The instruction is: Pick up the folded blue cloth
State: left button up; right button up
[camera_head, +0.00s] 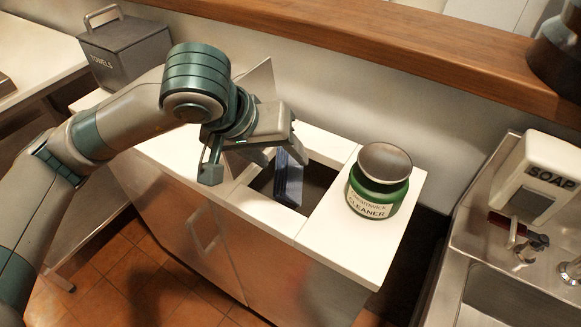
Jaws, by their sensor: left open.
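The folded blue cloth (289,180) is a dark blue, upright bundle inside the square opening in the white counter top. Its upper left part is close to my gripper and its lower part sits down in the opening. Whether the nearer finger touches the cloth cannot be told. My right gripper is not in view.
A green cleaner jar (379,187) stands on the counter (345,243) right of the opening (264,188). A grey towels box (124,50) is at the back left. A sink (520,295) and soap dispenser (541,175) are on the right. A wooden ledge (400,47) runs behind.

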aim_at(284, 160)
pick_arm(q)
jog(key=shift+w+p+x, duration=0.2)
jog(key=shift+p+x, duration=0.4)
jog(key=shift+x, duration=1.6)
jog(key=shift+a, duration=0.2)
grip_shut()
